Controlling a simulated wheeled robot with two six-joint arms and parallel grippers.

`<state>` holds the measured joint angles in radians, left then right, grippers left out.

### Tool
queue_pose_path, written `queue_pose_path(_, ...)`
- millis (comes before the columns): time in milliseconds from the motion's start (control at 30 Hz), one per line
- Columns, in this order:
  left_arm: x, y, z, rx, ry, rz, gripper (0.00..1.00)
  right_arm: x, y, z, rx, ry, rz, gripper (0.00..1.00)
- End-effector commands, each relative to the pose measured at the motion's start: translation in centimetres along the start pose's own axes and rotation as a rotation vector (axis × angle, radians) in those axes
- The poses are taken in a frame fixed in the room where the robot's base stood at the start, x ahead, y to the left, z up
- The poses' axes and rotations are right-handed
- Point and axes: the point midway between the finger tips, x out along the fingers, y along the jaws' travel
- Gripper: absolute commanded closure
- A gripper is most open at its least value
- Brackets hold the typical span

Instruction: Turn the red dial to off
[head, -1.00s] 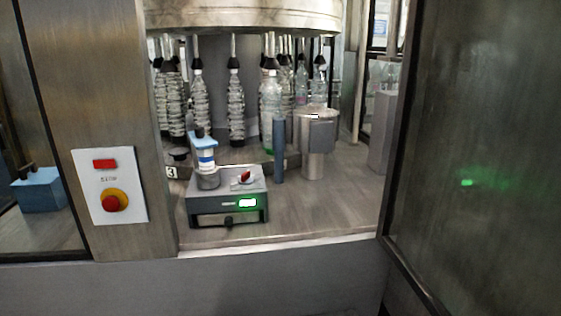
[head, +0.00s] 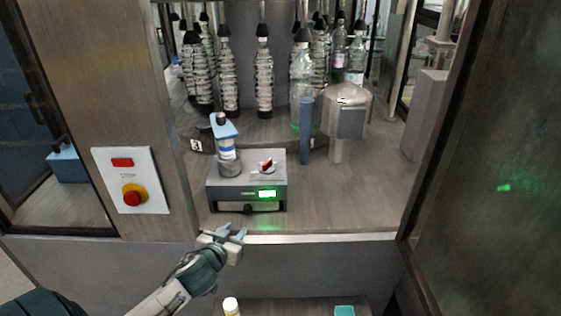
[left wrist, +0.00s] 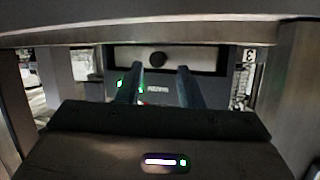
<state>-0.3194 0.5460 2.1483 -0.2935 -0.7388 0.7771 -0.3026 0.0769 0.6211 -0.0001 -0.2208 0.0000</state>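In the left wrist view the two open fingers (left wrist: 157,88) point toward the device's front. The dial is not clear there. My right gripper is not in view.
A blue post (head: 306,130) and a steel cylinder (head: 341,120) stand to the right. The deck's front ledge (head: 320,238) lies by my left gripper. A red stop button (head: 132,196) is on the left pillar.

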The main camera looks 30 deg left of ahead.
Motion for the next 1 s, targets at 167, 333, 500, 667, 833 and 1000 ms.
queue_pose_path(167, 2.0, -0.8, -6.0, -0.023, 0.185, 0.084, 0.66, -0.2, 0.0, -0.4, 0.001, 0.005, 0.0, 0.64)
queue_pose_path(333, 2.9, -1.1, -10.1, -0.038, 0.297, 0.171, 0.66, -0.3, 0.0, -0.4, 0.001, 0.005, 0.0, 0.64)
queue_pose_path(500, 3.2, -1.0, -11.6, -0.046, 0.333, 0.211, 0.66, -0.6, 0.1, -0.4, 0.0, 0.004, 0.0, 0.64)
queue_pose_path(667, 4.3, -0.8, -12.3, -0.05, 0.333, 0.209, 0.66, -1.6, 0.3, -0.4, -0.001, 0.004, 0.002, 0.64)
queue_pose_path(833, 6.5, -0.3, -13.3, -0.052, 0.333, 0.209, 0.66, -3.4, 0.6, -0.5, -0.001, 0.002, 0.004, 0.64)
queue_pose_path(1000, 9.0, 0.2, -14.2, -0.051, 0.333, 0.209, 0.66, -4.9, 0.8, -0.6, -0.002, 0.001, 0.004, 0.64)
